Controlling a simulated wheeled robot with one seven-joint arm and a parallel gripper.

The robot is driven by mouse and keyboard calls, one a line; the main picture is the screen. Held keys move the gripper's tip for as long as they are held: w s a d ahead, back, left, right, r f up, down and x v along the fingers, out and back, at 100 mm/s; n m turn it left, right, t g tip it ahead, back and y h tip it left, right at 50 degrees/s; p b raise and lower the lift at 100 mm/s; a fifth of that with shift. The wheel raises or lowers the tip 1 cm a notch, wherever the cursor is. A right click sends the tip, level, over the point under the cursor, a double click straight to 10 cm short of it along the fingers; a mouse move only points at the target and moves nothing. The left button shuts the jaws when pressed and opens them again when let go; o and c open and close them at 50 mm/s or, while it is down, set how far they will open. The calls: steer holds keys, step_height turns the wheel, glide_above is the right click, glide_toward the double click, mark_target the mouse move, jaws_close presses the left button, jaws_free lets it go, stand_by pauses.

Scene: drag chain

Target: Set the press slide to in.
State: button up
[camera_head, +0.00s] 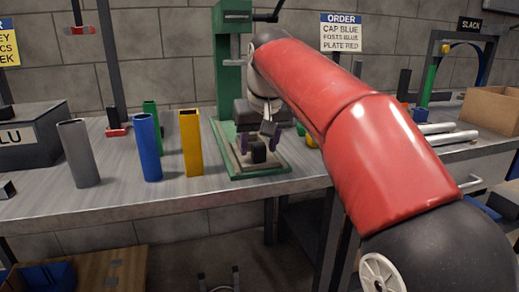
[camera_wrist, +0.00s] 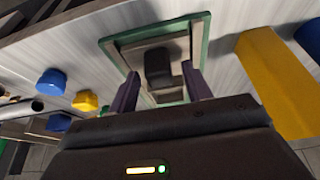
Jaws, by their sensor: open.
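The press has a tall green column (camera_head: 233,60) and a green-edged base (camera_head: 240,174) on the bench. A pale slide plate lies within that base, with a dark block standing on it (camera_head: 258,151); the block also shows in the wrist view (camera_wrist: 158,68). My gripper (camera_head: 259,144) is over the base, with purple fingers pointing down at the block. In the wrist view my gripper (camera_wrist: 160,80) is open, one finger to each side of the block, with gaps visible. I cannot tell how far the fingertips reach down beside it, nor the slide's exact position.
Grey (camera_head: 79,153), blue (camera_head: 148,147), green (camera_head: 151,112) and yellow (camera_head: 191,143) tubes stand left of the press. Blue (camera_wrist: 52,82) and yellow (camera_wrist: 86,100) caps lie on its other side. A cardboard box (camera_head: 492,109) is at far right.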

steer(key=shift+w+f, duration=0.15)
steer(key=shift+f, duration=0.25)
jaws_close()
